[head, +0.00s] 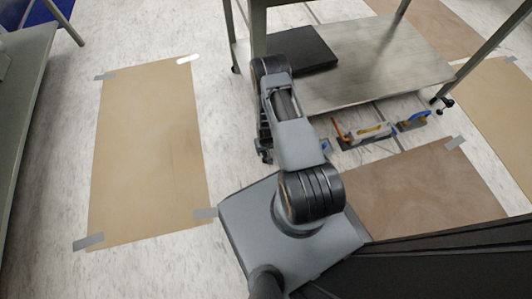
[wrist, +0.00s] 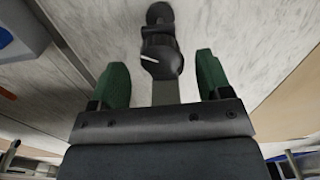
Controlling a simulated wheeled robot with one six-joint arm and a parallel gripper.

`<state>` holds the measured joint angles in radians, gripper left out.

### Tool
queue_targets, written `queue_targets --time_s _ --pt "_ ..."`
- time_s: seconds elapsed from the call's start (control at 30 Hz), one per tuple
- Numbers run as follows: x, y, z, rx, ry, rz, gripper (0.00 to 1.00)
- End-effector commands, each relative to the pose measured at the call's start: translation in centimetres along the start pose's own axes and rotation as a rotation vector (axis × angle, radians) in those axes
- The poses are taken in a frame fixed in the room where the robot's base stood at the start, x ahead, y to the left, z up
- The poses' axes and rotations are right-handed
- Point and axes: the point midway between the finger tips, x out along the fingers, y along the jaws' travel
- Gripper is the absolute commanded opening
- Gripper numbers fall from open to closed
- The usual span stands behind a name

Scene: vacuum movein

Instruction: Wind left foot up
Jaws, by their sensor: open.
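In the wrist view, a dark levelling foot (wrist: 160,14) stands on the pale floor, with a round dark knob (wrist: 162,62) bearing a white line. My gripper (wrist: 161,74) is open, with one green finger on either side of the knob and clear gaps between. Nothing is held. I cannot tell whether the knob lies at fingertip depth. In the head view, my arm hides the left foot and most of the gripper. The steel table (head: 385,62) has its right foot (head: 445,102) in plain sight.
Tools, including a blue-handled one (head: 411,121) and a trowel-like one (head: 368,132), lie on the floor by the table's near edge. A black flat box (head: 305,52) rests on the lower shelf. Taped brown sheets (head: 150,150) cover the floor at left and right.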

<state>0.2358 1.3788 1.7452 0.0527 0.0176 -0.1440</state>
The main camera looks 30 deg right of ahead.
Motion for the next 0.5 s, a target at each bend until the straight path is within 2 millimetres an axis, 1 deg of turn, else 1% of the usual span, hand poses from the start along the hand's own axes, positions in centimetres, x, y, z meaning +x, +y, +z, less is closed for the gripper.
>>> queue_targets --time_s 0.03,0.2,0.5 --pt "0.8 0.0 0.0 0.000 0.000 0.000 0.71" --pt "1.6 0.0 0.0 0.000 0.000 0.000 0.71" --pt "1.8 0.0 0.0 0.000 0.000 0.000 0.71"
